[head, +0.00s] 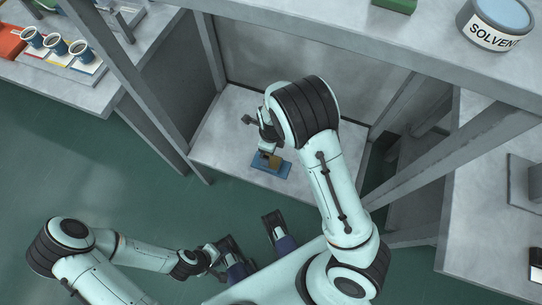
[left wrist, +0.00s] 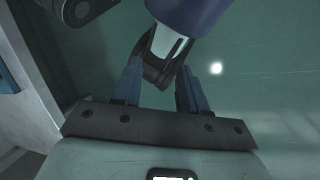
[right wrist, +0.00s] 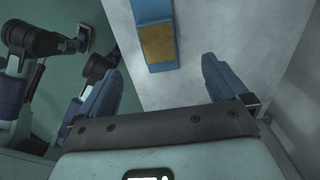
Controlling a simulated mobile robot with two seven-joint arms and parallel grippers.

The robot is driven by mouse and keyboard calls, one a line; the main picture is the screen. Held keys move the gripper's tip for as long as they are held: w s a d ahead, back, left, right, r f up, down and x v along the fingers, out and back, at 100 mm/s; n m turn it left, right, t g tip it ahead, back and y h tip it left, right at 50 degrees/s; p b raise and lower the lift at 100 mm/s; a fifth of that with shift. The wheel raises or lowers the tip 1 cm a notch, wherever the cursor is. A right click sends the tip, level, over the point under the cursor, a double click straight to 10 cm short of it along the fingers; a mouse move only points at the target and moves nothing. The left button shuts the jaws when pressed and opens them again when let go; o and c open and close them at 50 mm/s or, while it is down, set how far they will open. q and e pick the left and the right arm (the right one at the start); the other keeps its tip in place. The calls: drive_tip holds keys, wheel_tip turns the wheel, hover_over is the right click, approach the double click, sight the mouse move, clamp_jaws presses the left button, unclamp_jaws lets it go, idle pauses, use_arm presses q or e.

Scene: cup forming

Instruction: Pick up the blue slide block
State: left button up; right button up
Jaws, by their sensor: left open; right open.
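The blue slide block (head: 262,165) lies on the low grey shelf under the bench in the head view. It is a flat blue piece with a tan patch on top. In the right wrist view the blue slide block (right wrist: 153,12) shows at the top centre, ahead of the fingers. My right gripper (right wrist: 160,72) is open and empty, apart from the block. In the head view my right arm partly hides the gripper by the block. My left gripper (left wrist: 158,80) is open and empty, low over the green floor beside my base, far from the block.
The shelf (head: 225,130) has upright posts and a bench top overhead. A solvent tin (head: 495,25) and a green item (head: 396,4) stand on that top. Several blue cups (head: 57,46) stand on the left bench. The shelf around the block is clear.

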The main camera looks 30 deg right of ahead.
drive_tip(key=b, duration=0.2)
hover_over(271, 161)
wheel_tip(271, 161, down, 6)
drive_tip(key=shift+f, duration=0.25)
wheel_tip(271, 161, down, 5)
drive_tip(key=shift+s+f+b, duration=0.1)
drive_tip(key=shift+s+b, duration=0.05)
drive_tip(key=shift+b, duration=0.7)
drive_tip(key=shift+f, duration=0.35)
drive_tip(key=c, duration=1.7)
use_arm(q)
drive_tip(key=w+a+f+t, duration=0.1)
drive_tip(key=w+a+f, duration=0.1)
drive_tip(key=w+f, duration=0.2)
drive_tip(key=shift+w+f+t+y, duration=0.3)
drive_tip(key=shift+w+f, duration=0.1)
drive_tip(key=shift+w, duration=0.05)
use_arm(e)
drive_tip(key=shift+r, duration=0.15)
clamp_jaws()
